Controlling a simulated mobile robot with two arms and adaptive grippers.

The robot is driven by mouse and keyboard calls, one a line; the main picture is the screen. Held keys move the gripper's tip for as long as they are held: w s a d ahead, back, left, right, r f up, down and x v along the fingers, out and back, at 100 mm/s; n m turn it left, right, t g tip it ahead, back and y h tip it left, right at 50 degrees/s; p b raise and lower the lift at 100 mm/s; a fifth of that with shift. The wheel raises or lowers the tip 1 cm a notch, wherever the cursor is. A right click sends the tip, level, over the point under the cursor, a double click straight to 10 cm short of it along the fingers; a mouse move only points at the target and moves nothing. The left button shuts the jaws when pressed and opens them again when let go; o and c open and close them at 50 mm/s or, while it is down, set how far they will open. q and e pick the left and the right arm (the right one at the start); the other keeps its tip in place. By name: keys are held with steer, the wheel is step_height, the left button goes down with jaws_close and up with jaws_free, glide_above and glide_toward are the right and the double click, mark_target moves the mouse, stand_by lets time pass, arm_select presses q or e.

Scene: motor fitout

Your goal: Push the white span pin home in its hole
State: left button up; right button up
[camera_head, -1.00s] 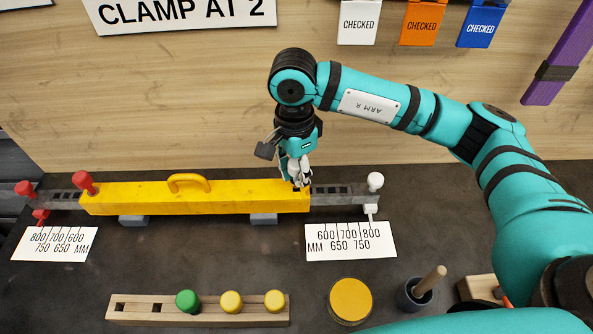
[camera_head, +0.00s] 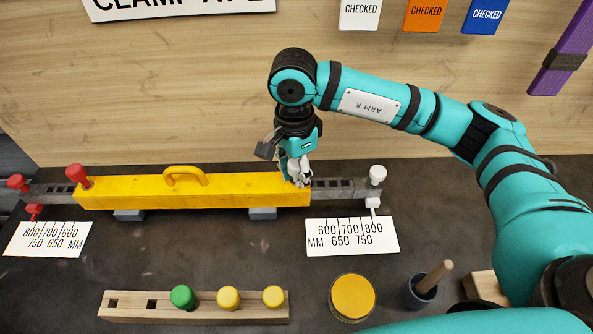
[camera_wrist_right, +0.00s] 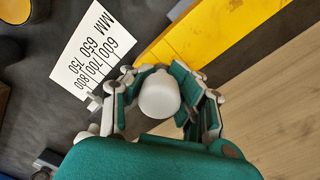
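The yellow span beam (camera_head: 240,188) lies along the grey rail. My right gripper (camera_head: 299,180) points down at the beam's right end. In the right wrist view the round white head of the white span pin (camera_wrist_right: 158,95) sits between the two fingers (camera_wrist_right: 160,88), which appear to touch it on both sides. The pin's shank and its hole are hidden, so its depth cannot be told. In the head view the fingers mostly hide the pin. My left gripper is not in view.
A second white pin (camera_head: 377,174) stands at the rail's right end, behind a white scale card (camera_head: 352,237). Red pins (camera_head: 77,175) stand at the left. A wooden block (camera_head: 195,308) with green and yellow knobs, a yellow-topped tin (camera_head: 352,297) and a dark cup (camera_head: 419,291) are in front.

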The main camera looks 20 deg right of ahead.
steer(key=o, duration=0.6)
steer(key=shift+c, duration=0.2)
steer(key=r, duration=1.2)
steer(key=shift+w, duration=0.25)
steer(key=shift+s, duration=0.1)
